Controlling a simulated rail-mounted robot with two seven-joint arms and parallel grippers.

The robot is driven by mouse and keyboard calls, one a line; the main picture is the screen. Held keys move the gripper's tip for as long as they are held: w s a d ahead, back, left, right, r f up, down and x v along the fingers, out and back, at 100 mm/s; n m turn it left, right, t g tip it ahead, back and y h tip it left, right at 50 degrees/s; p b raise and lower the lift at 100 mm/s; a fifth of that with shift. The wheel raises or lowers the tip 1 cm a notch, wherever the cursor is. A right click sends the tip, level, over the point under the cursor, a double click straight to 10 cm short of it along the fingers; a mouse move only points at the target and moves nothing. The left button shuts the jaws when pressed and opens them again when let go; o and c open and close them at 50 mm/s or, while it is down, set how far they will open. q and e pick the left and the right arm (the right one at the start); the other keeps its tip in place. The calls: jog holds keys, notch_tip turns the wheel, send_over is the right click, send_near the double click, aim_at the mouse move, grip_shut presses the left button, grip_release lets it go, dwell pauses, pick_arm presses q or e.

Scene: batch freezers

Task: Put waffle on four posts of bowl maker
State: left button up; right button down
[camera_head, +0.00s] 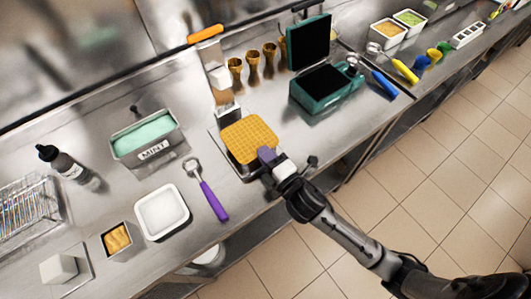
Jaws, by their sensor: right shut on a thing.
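A square golden waffle (248,137) is over the base of the bowl maker (219,88), which stands at the middle of the counter with its lever and orange handle (205,34) raised. The waffle covers the area where the posts would show, so I cannot see the posts or tell whether the waffle rests on them. My right gripper (268,157) comes in from the lower right and is shut on the waffle's near right edge. My left gripper is not in view.
A teal waffle iron (322,98) stands open to the right, with several brown cones (253,68) behind. On the left are a mint tub (147,138), a purple-handled scoop (212,201) and a white container (161,212). The counter's front edge runs below the bowl maker.

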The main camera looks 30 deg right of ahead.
jog(key=shift+f, duration=0.4)
jog(key=c, duration=1.2)
grip_release()
jog(key=s, duration=0.4)
jog(key=s+d, duration=0.1)
jog(key=s, duration=0.4)
jog(key=s+d, duration=0.1)
jog(key=s, duration=0.3)
jog(key=shift+s, duration=0.35)
